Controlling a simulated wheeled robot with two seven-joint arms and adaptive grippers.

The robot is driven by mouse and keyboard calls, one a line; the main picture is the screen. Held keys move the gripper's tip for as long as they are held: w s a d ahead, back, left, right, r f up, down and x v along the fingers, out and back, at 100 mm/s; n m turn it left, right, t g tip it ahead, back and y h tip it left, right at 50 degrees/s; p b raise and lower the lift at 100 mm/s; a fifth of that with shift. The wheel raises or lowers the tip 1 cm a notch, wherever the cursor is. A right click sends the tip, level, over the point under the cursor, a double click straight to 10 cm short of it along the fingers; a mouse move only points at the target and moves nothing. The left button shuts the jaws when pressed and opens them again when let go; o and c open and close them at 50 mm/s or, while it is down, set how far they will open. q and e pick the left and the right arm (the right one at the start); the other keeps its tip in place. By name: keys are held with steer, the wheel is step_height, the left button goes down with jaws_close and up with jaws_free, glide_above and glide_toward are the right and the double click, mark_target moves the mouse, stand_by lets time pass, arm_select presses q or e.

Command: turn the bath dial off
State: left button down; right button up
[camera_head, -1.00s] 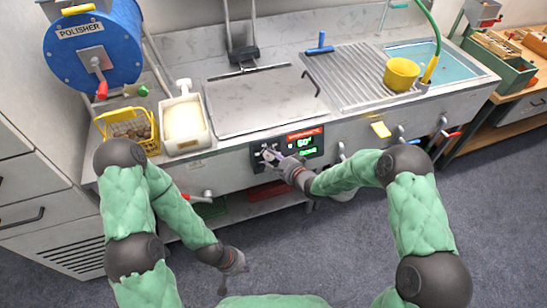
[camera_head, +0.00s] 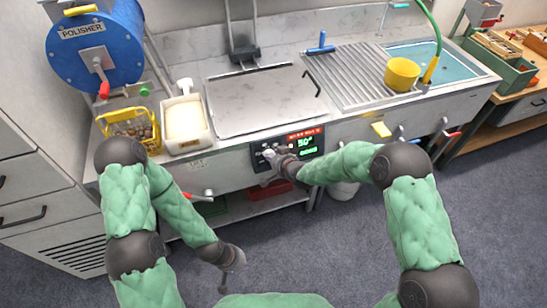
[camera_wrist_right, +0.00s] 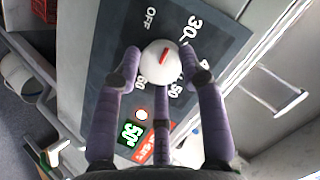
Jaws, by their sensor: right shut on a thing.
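The bath dial (camera_wrist_right: 152,66) is a round white knob with a red mark, on a dark panel (camera_wrist_right: 106,60) printed with OFF and numbers. The red mark slants toward the upper right, on the side of the 30 rather than OFF. My right gripper (camera_wrist_right: 161,77) is shut on the dial, with its purple-grey fingers around it. In the head view my right gripper (camera_head: 272,166) covers most of the dial at the front of the counter. The green display (camera_head: 306,144) beside it reads 50°. My left gripper (camera_head: 228,287) hangs low over the floor, away from the counter; its fingers are too small to judge.
A closed metal lid (camera_head: 262,103) lies above the panel. A yellow basket of chestnuts (camera_head: 131,118) and a white tub (camera_head: 171,109) stand at the left, below the blue polisher (camera_head: 75,58).

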steer(key=n+h+p, duration=0.1)
steer(key=n+p, duration=0.1)
steer(key=n+h+p, duration=0.1)
steer(key=n+p, duration=0.1)
steer(key=n+h+p, duration=0.1)
steer(key=n+p, duration=0.1)
steer(key=shift+s+a+n+t, duration=0.2)
steer(key=shift+a+n+t, duration=0.1)
steer(key=shift+a+n, duration=0.1)
steer(key=shift+f+p, duration=0.1)
steer(key=shift+p, duration=0.2)
steer(key=o, duration=1.1)
steer(key=shift+o, duration=0.2)
steer(key=shift+d, duration=0.1)
